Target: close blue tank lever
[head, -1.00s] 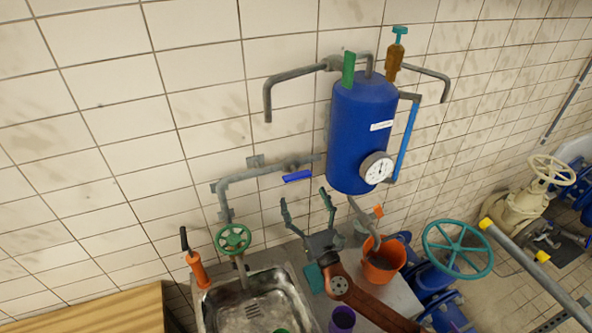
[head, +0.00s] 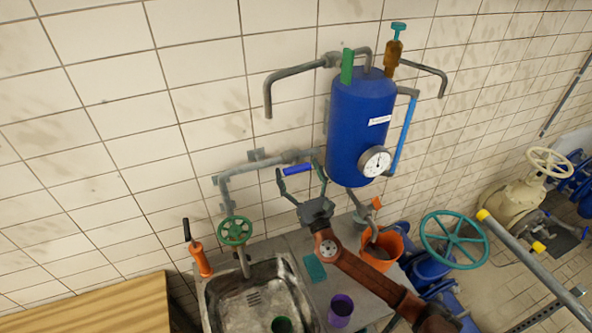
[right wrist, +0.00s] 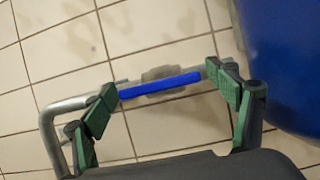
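The blue tank (head: 358,125) hangs on the tiled wall with a round white gauge (head: 375,162) at its lower right. A blue lever (head: 298,170) sits on the grey pipe left of the tank's bottom. The lever also shows in the right wrist view (right wrist: 160,85), lying nearly level. A green lever (head: 347,66) stands upright on the pipe at the tank's top. My right gripper (head: 300,178) is open, its fingers spread to either side of the blue lever. In the right wrist view the lever appears between the green fingertips (right wrist: 166,92); contact cannot be told. My left gripper is not in view.
A metal sink (head: 262,300) with a green-wheeled tap (head: 234,231) is below. An orange bucket (head: 381,250) and purple cup (head: 341,308) stand on the counter to its right. A teal handwheel (head: 454,238) is farther right. The wall left of the pipe is bare.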

